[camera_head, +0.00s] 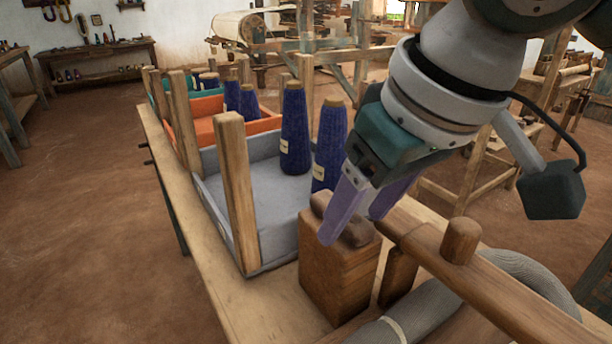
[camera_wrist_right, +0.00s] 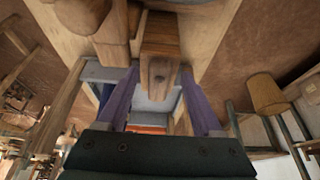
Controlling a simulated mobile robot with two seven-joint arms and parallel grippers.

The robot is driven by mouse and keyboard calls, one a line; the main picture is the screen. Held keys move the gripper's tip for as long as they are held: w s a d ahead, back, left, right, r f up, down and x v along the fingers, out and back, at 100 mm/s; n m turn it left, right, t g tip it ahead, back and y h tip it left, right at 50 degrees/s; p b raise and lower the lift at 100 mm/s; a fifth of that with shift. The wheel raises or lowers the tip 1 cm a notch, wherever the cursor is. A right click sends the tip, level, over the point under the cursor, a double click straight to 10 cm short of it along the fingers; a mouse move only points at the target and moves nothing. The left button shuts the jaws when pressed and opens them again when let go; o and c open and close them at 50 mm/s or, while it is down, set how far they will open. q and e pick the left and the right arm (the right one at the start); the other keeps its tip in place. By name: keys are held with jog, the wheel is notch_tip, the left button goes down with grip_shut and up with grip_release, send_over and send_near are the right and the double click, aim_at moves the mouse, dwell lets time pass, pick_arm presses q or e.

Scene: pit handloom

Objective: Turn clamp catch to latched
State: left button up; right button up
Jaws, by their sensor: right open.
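A wooden clamp block (camera_head: 338,272) stands upright on the bench, with a darker rounded wooden piece on its top that looks like the clamp catch (camera_head: 357,234). My right gripper (camera_head: 355,226) points down over the block's top with its two purple fingers apart. In the head view the near finger covers part of the dark piece; whether either finger touches it I cannot tell. In the right wrist view a wooden block with a round dark spot (camera_wrist_right: 160,70) shows between and beyond the open fingers (camera_wrist_right: 158,82). Nothing is held. My left gripper is out of view.
A grey tray (camera_head: 262,190) with blue yarn cones (camera_head: 295,130) stands left of the block, beside an upright wooden post (camera_head: 237,190). An orange tray (camera_head: 205,130) lies behind. A wooden beam (camera_head: 480,280) and grey roll (camera_head: 430,310) crowd the right. Brown floor is open at left.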

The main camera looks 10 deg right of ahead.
grip_shut()
dwell(0.6)
